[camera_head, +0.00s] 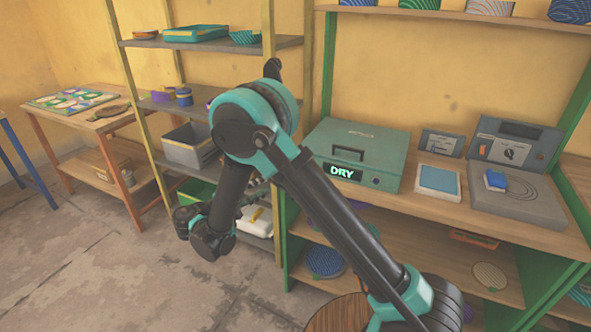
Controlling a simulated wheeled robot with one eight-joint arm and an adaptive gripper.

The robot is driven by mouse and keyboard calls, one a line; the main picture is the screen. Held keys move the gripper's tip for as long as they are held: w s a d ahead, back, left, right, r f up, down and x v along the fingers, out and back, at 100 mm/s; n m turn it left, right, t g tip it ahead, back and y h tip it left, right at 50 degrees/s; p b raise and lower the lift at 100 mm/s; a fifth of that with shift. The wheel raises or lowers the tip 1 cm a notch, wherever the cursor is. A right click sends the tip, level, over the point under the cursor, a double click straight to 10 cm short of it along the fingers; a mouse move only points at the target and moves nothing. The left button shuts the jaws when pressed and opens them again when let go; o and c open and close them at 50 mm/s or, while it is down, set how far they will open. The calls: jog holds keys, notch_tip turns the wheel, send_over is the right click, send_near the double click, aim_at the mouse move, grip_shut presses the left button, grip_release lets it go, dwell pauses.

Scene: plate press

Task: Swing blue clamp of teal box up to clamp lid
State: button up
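The teal box (335,133) stands on the wooden bench at centre right. Its lid is down, with a dark handle on top and a lit "DRY" display on its front. I cannot make out a blue clamp on it; the left side of the box is partly behind my arm. My arm rises from the bottom right and bends at a teal elbow left of the box. Its wrist hangs down in front of the left shelves, well apart from the box. My gripper's fingers cannot be made out there.
Right of the box are a small grey panel (441,143), a pale blue pad (438,180) and a grey device (512,207) with a blue block (495,180). Metal shelves with trays (190,147) stand behind my arm. The floor at left is clear.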

jog(key=x, duration=1.6)
jog(key=shift+w, duration=0.3)
jog(key=shift+c, duration=0.6)
grip_shut()
